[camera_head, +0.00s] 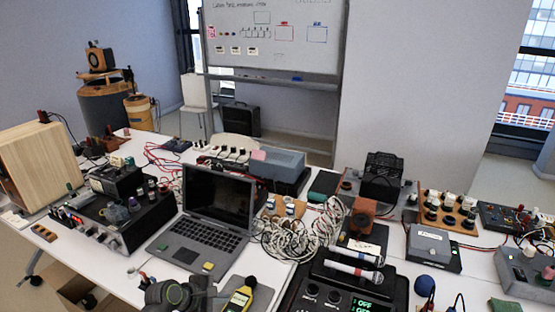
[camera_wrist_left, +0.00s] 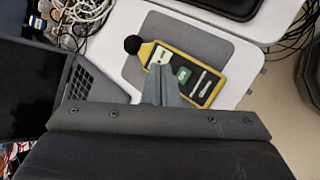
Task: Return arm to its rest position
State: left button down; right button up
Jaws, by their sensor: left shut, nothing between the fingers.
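My left gripper (camera_head: 200,290) shows at the bottom edge of the head view, in front of the laptop and just left of a yellow handheld meter. In the left wrist view its fingers (camera_wrist_left: 160,82) are together with nothing between them. They overlap the near part of the yellow meter (camera_wrist_left: 199,86) in that picture; whether they touch it I cannot tell. The meter, with a black ball tip, lies on a grey mat (camera_wrist_left: 228,50) on the white table and also shows in the head view (camera_head: 238,299). My right gripper is not in view.
The open laptop (camera_head: 215,200) stands behind the left gripper. A heap of white cables (camera_head: 295,235) lies right of it, and a black audio unit (camera_head: 325,297) with two microphones (camera_head: 352,262) is at the front. A wooden speaker box (camera_head: 40,165) stands at far left. The table is crowded.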

pick_arm(q)
jog(key=s+a+r+m+g+y, duration=0.15)
jog(key=s+a+m+y, duration=0.35)
jog(key=s, duration=0.7)
jog(key=s+a+r+m, duration=0.25)
jog(key=s+m, duration=0.35)
jog(key=s, duration=0.6)
jog(key=s+a+r+m+g+y, duration=0.1)
jog(key=s+a+m+y, duration=0.4)
jog(key=s, duration=0.6)
notch_tip(320, 180, down, 27)
jog(key=g+h+b, duration=0.1)
jog(key=g+h, duration=0.1)
jog(key=s+f+b, duration=0.1)
jog(key=s+f, duration=1.4)
jog(key=f, duration=0.1)
jog(key=shift+d+f+m+g+h+b, duration=0.25)
jog(key=shift+f+m+g+h+b, duration=0.05)
jog(key=shift+f+m+g+h, duration=0.1)
jog(key=shift+s, duration=0.1)
